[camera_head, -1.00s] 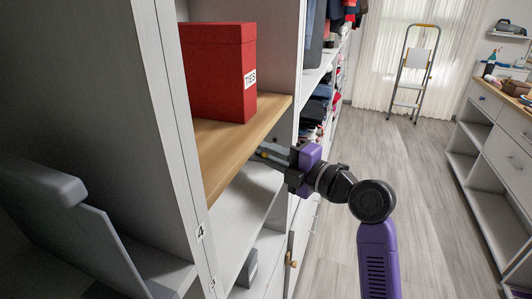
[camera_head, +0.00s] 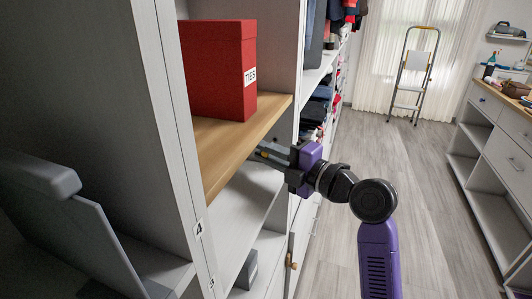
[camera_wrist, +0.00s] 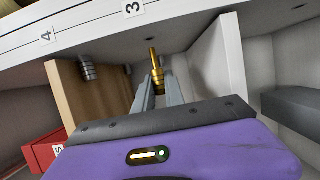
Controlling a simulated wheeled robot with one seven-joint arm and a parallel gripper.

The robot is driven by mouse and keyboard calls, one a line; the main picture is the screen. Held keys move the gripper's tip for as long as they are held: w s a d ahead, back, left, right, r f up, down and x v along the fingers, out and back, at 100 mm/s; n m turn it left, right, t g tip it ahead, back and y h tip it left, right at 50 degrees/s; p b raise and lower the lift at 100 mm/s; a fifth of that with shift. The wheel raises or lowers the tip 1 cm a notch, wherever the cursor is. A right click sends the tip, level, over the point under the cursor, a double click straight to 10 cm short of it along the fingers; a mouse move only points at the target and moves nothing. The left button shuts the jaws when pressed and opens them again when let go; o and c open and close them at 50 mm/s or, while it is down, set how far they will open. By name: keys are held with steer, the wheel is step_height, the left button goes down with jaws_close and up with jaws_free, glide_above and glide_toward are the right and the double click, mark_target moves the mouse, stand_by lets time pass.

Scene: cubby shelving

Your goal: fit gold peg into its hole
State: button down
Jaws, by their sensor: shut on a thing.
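The gold peg (camera_wrist: 155,66) is held between the fingertips of my gripper (camera_wrist: 158,88) in the wrist view. It is a slim shaft with a thicker ringed part, and its thin end points at the pale cubby side panel (camera_wrist: 190,30). I cannot tell whether its tip touches the panel. In the head view, my gripper (camera_head: 262,154) reaches in just below the wooden shelf's front edge, and the peg is mostly hidden.
The wooden shelf (camera_head: 225,145) is close above my fingers and carries a red TIES box (camera_head: 218,72). In the wrist view, a grey ridged pin (camera_wrist: 88,69) stands beside the shelf board. A white board (camera_wrist: 220,60) is on the other side. The aisle floor (camera_head: 345,150) is clear.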

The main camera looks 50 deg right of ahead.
steer(key=shift+w+d+b, duration=0.35)
steer(key=shift+d+b, duration=0.3)
steer(key=shift+d, duration=0.25)
steer(key=shift+w+d+b, duration=0.3)
steer(key=shift+d+b, duration=0.35)
steer(key=shift+d, duration=0.25)
stand_by(0.5)
steer(key=c, duration=1.3)
jaws_free()
steer(key=s+b, duration=0.1)
steer(key=s, duration=0.6)
steer(key=shift+s, duration=0.4)
